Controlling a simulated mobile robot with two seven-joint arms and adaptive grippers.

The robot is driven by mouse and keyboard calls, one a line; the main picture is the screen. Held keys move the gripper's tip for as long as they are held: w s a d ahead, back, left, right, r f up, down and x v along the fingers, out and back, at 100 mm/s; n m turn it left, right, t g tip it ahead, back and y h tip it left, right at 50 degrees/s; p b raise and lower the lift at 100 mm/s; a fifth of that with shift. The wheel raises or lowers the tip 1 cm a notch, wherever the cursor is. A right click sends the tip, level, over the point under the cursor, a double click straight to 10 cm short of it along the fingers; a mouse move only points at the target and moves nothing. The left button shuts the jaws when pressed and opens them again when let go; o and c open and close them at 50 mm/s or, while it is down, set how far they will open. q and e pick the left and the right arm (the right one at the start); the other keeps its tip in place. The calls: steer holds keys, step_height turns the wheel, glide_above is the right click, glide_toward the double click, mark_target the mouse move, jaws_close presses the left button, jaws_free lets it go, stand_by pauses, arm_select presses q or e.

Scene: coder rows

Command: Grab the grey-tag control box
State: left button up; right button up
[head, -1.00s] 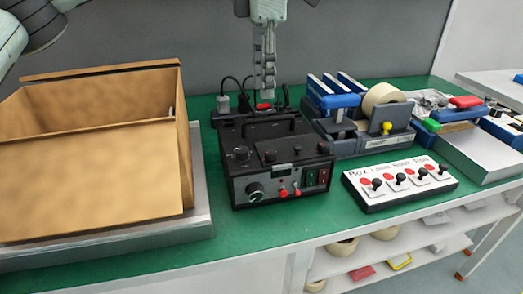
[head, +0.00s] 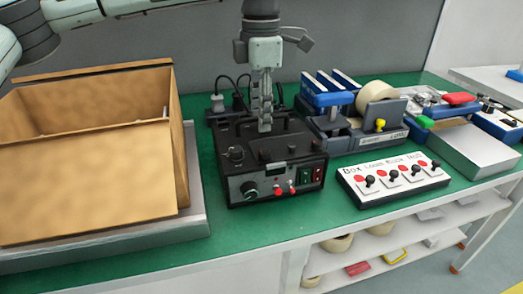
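A black control box (head: 240,188) stands on the green bench top in the middle of the head view. Its front has a dial, red knobs and switches, and a small light grey plate shows on its top edge. My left gripper (head: 264,128) points straight down over the top of this box, near its raised handle. The fingers are seen edge-on and hide part of the handle, so I cannot tell whether they are open, shut or touching it. My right gripper is not in view.
An open cardboard box (head: 90,185) sits on a metal platform at the left. A tape dispenser (head: 365,135) stands right of the control box, with a white switch panel (head: 395,181) in front. Black cables lie behind the box. Green bench (head: 230,235) is clear in front.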

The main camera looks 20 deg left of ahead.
arm_select(q)
steer(key=shift+f, duration=0.25)
steer(key=shift+c, duration=0.6)
jaws_close()
steer(key=shift+w+r, duration=0.15)
steer(key=shift+r, duration=0.05)
